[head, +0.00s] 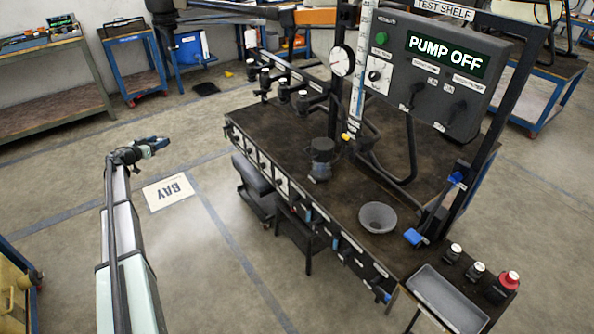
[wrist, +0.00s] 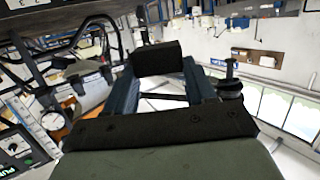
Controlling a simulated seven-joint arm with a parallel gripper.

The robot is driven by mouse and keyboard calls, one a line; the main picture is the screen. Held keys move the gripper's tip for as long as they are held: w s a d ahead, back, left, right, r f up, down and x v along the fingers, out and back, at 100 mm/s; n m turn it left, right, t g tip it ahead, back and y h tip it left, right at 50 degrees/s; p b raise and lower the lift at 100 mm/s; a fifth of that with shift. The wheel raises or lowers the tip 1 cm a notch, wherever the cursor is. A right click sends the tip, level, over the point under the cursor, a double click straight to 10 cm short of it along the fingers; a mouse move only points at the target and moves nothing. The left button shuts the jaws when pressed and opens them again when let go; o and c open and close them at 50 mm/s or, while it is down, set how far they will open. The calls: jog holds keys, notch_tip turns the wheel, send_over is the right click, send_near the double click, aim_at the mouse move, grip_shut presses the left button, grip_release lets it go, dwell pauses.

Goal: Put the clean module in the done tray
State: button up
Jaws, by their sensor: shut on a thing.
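My gripper (head: 152,146) is raised over the floor at the left of the head view, well away from the bench. It is shut on a dark block (wrist: 157,58), seen between its blue fingers in the wrist view; I cannot tell whether this is the clean module. A shallow grey tray (head: 447,298) lies at the bench's near right end, and its inside looks empty. No label naming it the done tray is readable. Two small dark modules with pale tops (head: 453,252) (head: 476,270) stand beside it, with a red-topped dark one (head: 508,281) to their right.
The dark bench (head: 265,118) carries several nozzle units (head: 302,101), a black cylinder (head: 322,158) and a grey bowl (head: 378,217). A panel reading PUMP OFF (head: 447,55), a gauge and a frame rise behind. A chair stands at its front. The floor by the BAY sign (head: 170,192) is clear.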

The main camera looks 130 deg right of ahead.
jog(key=s+a+f+m+g+y, duration=0.1)
jog(key=s+a+f+m+y, duration=0.3)
jog(key=s, duration=1.1)
jog(key=s+a+m+g+y, duration=0.15)
jog(key=s+a, duration=0.45)
jog(key=s, duration=0.9)
jog(key=s+a+f+m+y, duration=0.15)
jog(key=s+a+y, duration=0.3)
jog(key=s, duration=1.05)
send_over(296, 174)
notch_tip(296, 174, down, 2)
jog(key=shift+d, duration=0.1)
jog(key=shift+a+f, duration=0.15)
jog(key=shift+f, duration=1.1)
jog(key=shift+a+f, duration=0.1)
jog(key=shift+f, duration=1.1)
jog(key=shift+f, duration=0.2)
jog(key=o, duration=1.2)
jog(key=shift+c, duration=0.2)
jog(key=shift+r, duration=0.1)
